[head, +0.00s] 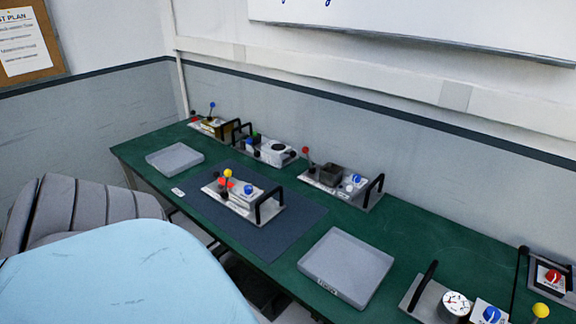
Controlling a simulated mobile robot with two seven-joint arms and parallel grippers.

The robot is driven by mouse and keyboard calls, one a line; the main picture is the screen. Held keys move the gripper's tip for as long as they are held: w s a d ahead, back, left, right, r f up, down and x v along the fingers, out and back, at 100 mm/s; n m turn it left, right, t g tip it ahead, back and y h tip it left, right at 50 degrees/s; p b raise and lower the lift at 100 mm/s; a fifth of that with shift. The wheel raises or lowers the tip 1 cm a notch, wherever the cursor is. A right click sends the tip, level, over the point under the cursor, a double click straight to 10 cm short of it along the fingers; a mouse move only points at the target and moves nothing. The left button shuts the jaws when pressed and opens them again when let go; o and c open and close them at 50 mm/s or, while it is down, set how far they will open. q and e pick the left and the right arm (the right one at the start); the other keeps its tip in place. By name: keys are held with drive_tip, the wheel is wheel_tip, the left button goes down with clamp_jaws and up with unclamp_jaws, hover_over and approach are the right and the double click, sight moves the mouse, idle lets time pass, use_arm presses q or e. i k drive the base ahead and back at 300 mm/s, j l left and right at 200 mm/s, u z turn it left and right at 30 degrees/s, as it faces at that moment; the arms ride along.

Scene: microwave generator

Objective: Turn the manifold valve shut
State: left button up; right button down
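I cannot tell for certain which part is the manifold valve. At the lower right, a plate unit with a black handle carries a round white gauge (455,304) and a blue knob (491,314). A yellow ball-topped lever (541,311) stands beside them, cut by the frame edge. A red knob (552,276) sits on a unit at the far right. On the dark mat, another handled unit carries a yellow ball lever (228,173), a red part and a blue knob (248,190). Neither of my grippers is in view.
The green bench (420,235) runs along the wall. Several more handled units stand at its back. Two grey trays, one empty at left (175,159) and one at centre right (346,266), lie on it. A grey ribbed shape and pale blue surface fill the lower left.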

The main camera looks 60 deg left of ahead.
sight(248, 189)
drive_tip(key=k+u, duration=0.1)
drive_tip(key=u, duration=2)
